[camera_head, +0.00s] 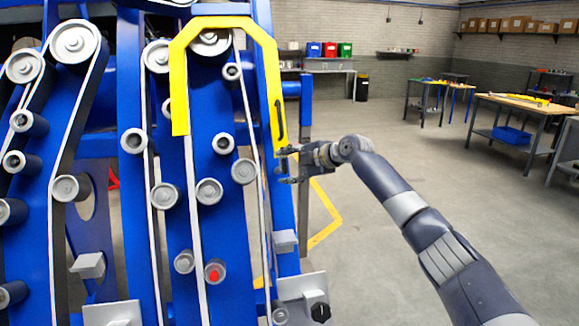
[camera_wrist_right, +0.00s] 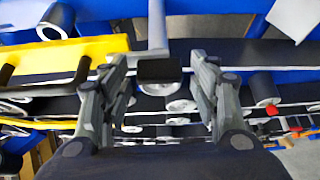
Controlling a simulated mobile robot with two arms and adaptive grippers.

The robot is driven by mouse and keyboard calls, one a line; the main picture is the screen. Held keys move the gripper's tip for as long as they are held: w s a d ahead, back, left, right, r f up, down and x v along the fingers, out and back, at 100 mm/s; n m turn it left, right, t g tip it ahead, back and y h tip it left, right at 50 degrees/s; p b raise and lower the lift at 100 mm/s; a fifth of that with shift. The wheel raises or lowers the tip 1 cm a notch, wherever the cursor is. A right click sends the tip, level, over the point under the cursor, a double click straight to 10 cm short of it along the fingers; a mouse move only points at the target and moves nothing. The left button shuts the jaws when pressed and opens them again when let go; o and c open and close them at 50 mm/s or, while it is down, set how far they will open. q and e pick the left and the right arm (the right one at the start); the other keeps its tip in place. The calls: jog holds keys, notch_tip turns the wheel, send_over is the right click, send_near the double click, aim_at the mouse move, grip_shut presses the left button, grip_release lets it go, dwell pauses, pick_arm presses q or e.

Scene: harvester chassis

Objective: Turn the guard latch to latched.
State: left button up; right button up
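The yellow guard (camera_head: 178,75) arches over the belts and rollers of the blue chassis. Its right leg ends beside my right gripper (camera_head: 288,165). The guard also shows at the left of the right wrist view (camera_wrist_right: 75,52), with a dark handle bar. In that view a dark block (camera_wrist_right: 158,71) with a grey bar (camera_wrist_right: 157,28) lies between my right fingers; it looks like the guard latch. My right gripper is open, its fingers apart on either side of the block. I cannot tell whether they touch it. My left gripper is not in view.
Rollers (camera_head: 209,191) and belts fill the chassis left of my right gripper. A red-centred roller (camera_head: 215,272) sits low. A yellow floor marking (camera_head: 325,233) lies below my right arm. Open floor extends right to workbenches (camera_head: 520,103).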

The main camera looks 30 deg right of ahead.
jog(key=shift+s+d, duration=0.1)
jog(key=v, duration=1.1)
jog(key=shift+s+r, duration=0.25)
jog(key=shift+s, duration=0.05)
